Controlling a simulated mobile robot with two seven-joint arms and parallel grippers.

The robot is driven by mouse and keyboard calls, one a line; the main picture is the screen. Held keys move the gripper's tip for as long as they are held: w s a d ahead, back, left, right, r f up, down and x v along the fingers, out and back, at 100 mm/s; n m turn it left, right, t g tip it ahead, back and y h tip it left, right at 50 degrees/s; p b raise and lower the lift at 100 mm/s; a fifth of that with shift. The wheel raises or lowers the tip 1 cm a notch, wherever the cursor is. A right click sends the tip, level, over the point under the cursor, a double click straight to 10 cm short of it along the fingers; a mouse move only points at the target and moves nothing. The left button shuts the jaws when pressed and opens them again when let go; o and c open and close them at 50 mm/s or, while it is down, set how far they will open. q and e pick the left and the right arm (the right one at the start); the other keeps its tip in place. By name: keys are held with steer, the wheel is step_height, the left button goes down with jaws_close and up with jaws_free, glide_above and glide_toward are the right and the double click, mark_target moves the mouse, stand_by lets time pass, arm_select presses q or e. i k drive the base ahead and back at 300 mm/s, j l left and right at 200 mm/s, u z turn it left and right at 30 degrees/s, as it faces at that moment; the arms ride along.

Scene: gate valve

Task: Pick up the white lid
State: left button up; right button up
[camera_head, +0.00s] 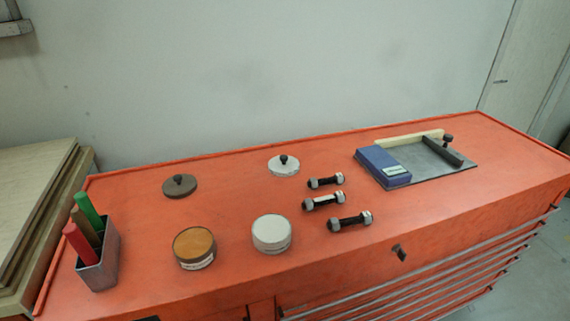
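The white lid (284,166) lies flat on the orange cabinet top (230,200), toward its back edge. It is a thin round disc with a dark knob standing up in its middle. A round white container (272,233) stands in front of the white lid, and a round brown-topped container (194,247) stands to the left of that. Neither of my grippers shows in the head view.
Several dark bolts with pale nuts (323,201) lie right of the containers. A grey bin (97,262) with coloured sticks stands at the left edge. A grey plate (440,160) carrying a blue box (383,165) lies at right. The surface around the white lid is clear.

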mark_target(283, 166)
steer(key=u, duration=1.55)
steer(key=k+l, duration=0.65)
steer(key=k, duration=0.15)
